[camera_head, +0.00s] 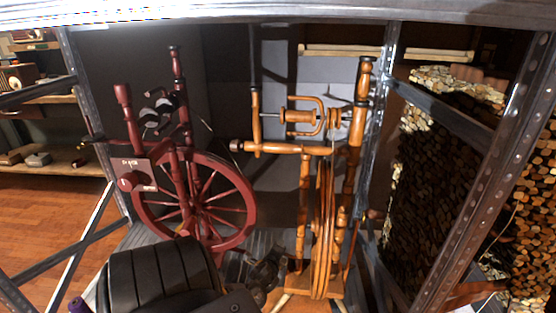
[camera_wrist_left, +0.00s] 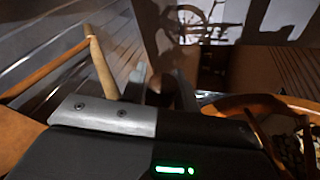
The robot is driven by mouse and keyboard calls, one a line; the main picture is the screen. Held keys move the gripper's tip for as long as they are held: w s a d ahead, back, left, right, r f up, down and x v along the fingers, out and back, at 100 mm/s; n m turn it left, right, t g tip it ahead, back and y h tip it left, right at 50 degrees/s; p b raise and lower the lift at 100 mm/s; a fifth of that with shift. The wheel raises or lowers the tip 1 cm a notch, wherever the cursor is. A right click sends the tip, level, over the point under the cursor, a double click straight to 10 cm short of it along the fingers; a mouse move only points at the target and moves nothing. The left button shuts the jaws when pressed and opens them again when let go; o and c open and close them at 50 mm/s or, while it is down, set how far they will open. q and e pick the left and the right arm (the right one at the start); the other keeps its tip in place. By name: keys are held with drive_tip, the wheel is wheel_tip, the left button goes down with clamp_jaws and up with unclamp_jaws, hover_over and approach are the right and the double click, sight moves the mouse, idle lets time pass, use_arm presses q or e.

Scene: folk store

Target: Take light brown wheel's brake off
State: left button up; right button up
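The light brown spinning wheel (camera_head: 325,220) stands upright right of centre, its wheel seen nearly edge-on. Its bobbin and flyer (camera_head: 305,117) are near the top. I cannot make out its brake for certain. My left gripper (camera_head: 268,270) is low, beside the left foot of this wheel's stand; the arm's black cover hides part of the floor there. In the left wrist view its fingers (camera_wrist_left: 160,85) show dimly, with a dark brown rounded shape between or beyond them. I cannot tell whether they touch it. My right gripper is out of view.
A dark red spinning wheel (camera_head: 200,205) with a small sign (camera_head: 135,180) stands to the left. Metal shelf posts (camera_head: 378,140) frame the space, and a top shelf edge (camera_head: 250,15) crosses above. Stacked firewood (camera_head: 435,170) fills the right. Wooden floor (camera_head: 45,200) is open at left.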

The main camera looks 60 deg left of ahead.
use_arm(q)
drive_tip(key=shift+o, duration=1.2)
drive_tip(key=p+v, duration=0.3)
drive_tip(key=v, duration=0.7)
drive_tip(key=shift+s+d+p, duration=0.25)
drive_tip(key=shift+s+p, duration=0.05)
drive_tip(key=shift+p, duration=0.05)
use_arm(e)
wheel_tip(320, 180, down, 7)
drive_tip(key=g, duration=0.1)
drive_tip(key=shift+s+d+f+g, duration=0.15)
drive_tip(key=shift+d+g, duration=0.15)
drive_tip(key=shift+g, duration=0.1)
use_arm(q)
drive_tip(key=shift+r, duration=0.15)
